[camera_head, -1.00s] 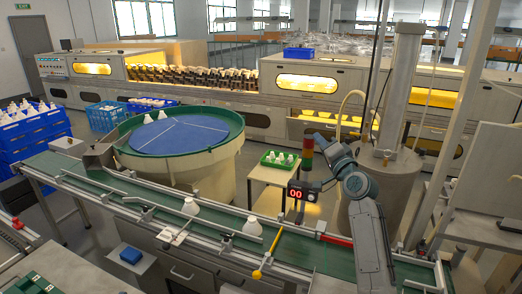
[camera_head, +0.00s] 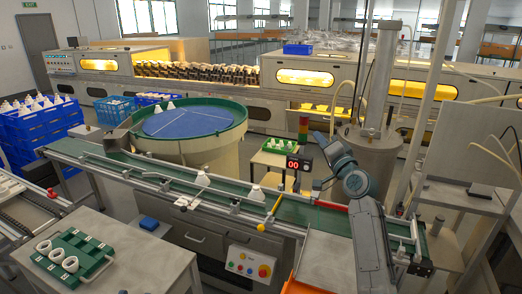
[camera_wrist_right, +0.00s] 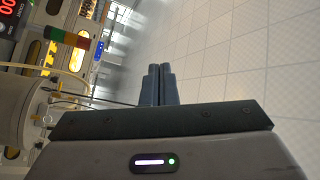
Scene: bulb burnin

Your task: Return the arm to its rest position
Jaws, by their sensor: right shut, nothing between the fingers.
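My right arm (camera_head: 356,182) rises from the bottom right of the head view and bends at a blue-grey joint, in front of the grey cylinder and over the conveyor's right part. In the right wrist view, my right gripper (camera_wrist_right: 160,85) has its two dark fingers together with nothing between them. Pale tiled floor fills the view beyond the fingertips. My left gripper is not in view.
The green conveyor (camera_head: 150,173) crosses ahead with white bulbs on it. A table with a green tray (camera_head: 74,256) of white rings is front left. A red-and-green signal light (camera_head: 303,128) and the cylinder (camera_head: 375,152) stand near my right arm.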

